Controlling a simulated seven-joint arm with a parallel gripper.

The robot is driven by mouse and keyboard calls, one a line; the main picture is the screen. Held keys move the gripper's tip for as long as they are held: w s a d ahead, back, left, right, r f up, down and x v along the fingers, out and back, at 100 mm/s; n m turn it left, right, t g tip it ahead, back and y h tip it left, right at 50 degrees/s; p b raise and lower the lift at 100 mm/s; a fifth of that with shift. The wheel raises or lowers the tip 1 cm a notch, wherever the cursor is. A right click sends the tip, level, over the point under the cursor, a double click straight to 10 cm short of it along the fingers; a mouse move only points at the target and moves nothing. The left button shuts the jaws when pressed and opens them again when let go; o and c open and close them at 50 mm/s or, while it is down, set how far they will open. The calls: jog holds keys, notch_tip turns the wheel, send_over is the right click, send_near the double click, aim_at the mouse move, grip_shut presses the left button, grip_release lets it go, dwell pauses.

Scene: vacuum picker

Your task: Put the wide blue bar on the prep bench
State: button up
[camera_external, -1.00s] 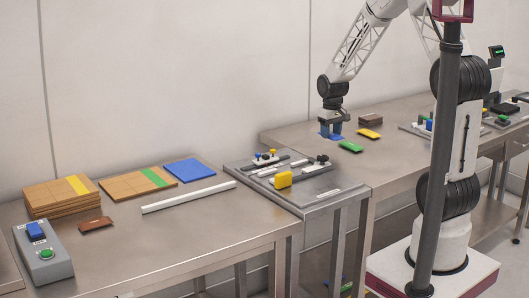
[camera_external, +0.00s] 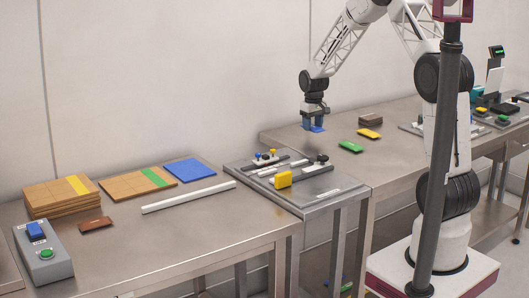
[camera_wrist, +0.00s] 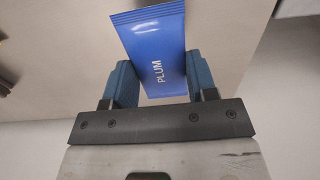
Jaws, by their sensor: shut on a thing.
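The wide blue bar (camera_wrist: 155,45), a flat blue packet marked PLUM, is between the two blue fingers of my gripper (camera_wrist: 160,85) in the wrist view. In the external view my gripper (camera_external: 313,124) is shut on the blue bar (camera_external: 317,129) and holds it over the left end of the far steel bench (camera_external: 340,120). Part of the bar is hidden by the fingers. Which bench is the prep bench is not labelled legibly. The near steel bench (camera_external: 190,227) stands at the left.
A green bar (camera_external: 350,146), a yellow bar (camera_external: 369,133) and brown bars (camera_external: 371,118) lie on the far bench. A grey fixture plate (camera_external: 325,197) stands between the benches. The near bench holds boards (camera_external: 60,195), a blue mat (camera_external: 190,170), a white strip (camera_external: 188,197) and a button box (camera_external: 45,258).

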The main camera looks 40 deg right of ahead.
aim_at(310, 137)
jog(key=shift+w+d+f, duration=0.1)
jog(key=shift+w+d, duration=0.1)
jog(key=shift+w, duration=0.95)
jog(key=shift+f, duration=0.1)
jog(key=shift+f, duration=1.65)
jog(key=shift+f, duration=0.15)
jog(key=o, duration=0.9)
notch_tip(310, 137, up, 12)
jog(key=shift+f, duration=0.1)
jog(key=shift+r, duration=0.25)
